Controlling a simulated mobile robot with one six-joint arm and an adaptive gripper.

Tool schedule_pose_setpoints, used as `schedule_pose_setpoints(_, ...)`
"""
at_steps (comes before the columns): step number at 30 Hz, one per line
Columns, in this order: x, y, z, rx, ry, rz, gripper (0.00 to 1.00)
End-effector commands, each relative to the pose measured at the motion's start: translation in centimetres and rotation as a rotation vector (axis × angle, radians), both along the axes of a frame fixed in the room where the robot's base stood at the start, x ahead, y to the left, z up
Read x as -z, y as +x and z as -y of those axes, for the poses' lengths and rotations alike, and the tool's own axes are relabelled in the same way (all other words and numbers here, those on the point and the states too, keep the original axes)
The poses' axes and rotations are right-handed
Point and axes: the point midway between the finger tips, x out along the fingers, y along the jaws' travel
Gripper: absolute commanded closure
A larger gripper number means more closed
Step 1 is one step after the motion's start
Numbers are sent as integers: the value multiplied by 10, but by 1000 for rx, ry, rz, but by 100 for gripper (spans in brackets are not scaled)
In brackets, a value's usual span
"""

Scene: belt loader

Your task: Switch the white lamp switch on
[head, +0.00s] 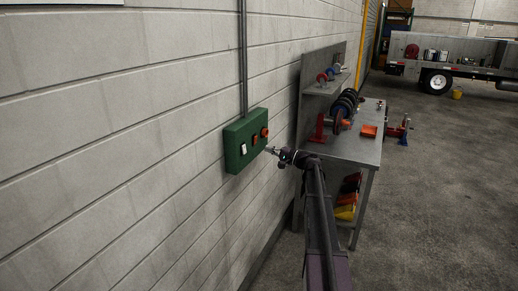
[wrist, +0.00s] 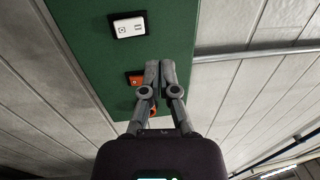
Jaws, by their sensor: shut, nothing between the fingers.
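A green control box (head: 236,157) is fixed to the block wall. Its white switch (head: 243,148) sits on the left of its face, with an orange-red switch (head: 255,139) in the middle and a round orange-red button (head: 265,132) at the right. The white switch also shows in the wrist view (wrist: 129,27), beyond my fingertips and to their left; I cannot tell which way it is set. My gripper (head: 268,150) is shut and empty, close in front of the box's right part. In the wrist view my fingertips (wrist: 160,66) lie beside the orange-red switch (wrist: 134,78), partly covering the box.
A grey conduit (head: 243,60) runs up the wall from the box. A metal workbench (head: 350,148) with a back panel and several parts stands right of the box. A truck (head: 450,60) is parked far back. The floor on the right is mostly clear.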

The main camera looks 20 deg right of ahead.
Motion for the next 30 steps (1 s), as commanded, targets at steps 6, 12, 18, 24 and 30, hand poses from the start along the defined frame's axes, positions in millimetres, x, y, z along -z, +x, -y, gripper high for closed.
schedule_pose_setpoints(6,-5,-23,17,1,0,0,100)
schedule_pose_setpoints(12,-6,-31,24,0,1,-1,100)
schedule_pose_setpoints(18,-6,-32,24,-1,1,-1,100)
schedule_pose_setpoints(24,-6,-31,24,-2,1,0,100)
schedule_pose_setpoints(30,-5,-31,23,-3,0,-1,100)
